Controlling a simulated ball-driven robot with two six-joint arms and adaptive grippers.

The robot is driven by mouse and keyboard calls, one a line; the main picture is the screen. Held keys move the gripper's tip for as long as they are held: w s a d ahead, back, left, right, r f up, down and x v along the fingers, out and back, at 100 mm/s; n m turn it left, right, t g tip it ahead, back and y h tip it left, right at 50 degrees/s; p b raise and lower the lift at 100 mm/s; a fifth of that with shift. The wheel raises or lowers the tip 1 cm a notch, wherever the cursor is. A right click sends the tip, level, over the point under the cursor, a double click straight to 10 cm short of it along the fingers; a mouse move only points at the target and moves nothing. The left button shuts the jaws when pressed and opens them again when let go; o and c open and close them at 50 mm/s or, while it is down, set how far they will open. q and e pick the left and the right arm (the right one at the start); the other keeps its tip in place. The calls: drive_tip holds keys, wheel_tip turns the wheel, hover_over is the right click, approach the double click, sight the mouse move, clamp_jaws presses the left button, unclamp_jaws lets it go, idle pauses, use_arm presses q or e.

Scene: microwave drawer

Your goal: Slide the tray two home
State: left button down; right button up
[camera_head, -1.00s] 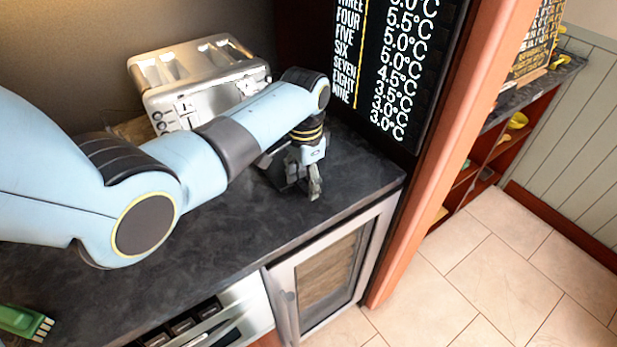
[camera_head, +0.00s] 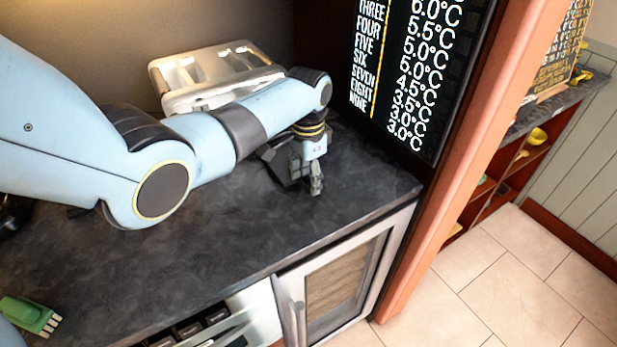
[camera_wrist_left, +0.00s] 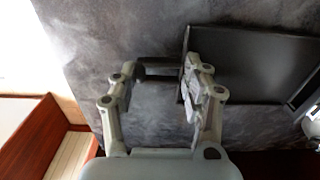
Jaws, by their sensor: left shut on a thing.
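The dark flat tray (camera_wrist_left: 255,65) lies on the countertop in the left wrist view, with its short dark handle (camera_wrist_left: 157,70) sticking out towards the left. My left gripper (camera_wrist_left: 155,92) has one finger on each side of this handle and is shut on it. In the head view my left gripper (camera_head: 316,186) is low over the dark countertop, just right of the silver toaster-like appliance (camera_head: 215,75). My arm covers the appliance's lower front and much of the tray there. My right gripper is not in view.
The dark countertop (camera_head: 230,235) is clear in front of the arm. A green brush-like thing (camera_head: 32,315) lies at its left front. A glass-fronted door (camera_head: 340,285) is below, and a black temperature board (camera_head: 405,65) stands right of the counter.

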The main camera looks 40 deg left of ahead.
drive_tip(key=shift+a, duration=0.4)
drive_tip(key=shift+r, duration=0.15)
use_arm(q)
drive_tip(key=shift+r, duration=0.1)
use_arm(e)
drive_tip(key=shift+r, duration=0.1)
use_arm(q)
drive_tip(key=shift+p, duration=0.3)
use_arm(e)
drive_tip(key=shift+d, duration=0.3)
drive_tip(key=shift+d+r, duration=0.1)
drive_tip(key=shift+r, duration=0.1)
use_arm(q)
drive_tip(key=shift+a, duration=0.2)
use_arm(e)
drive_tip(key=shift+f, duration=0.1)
use_arm(q)
drive_tip(key=shift+w+a, duration=0.2)
drive_tip(key=shift+a, duration=0.1)
drive_tip(key=shift+w+a+b, duration=0.25)
drive_tip(key=shift+a+b, duration=0.05)
drive_tip(key=shift+a, duration=0.3)
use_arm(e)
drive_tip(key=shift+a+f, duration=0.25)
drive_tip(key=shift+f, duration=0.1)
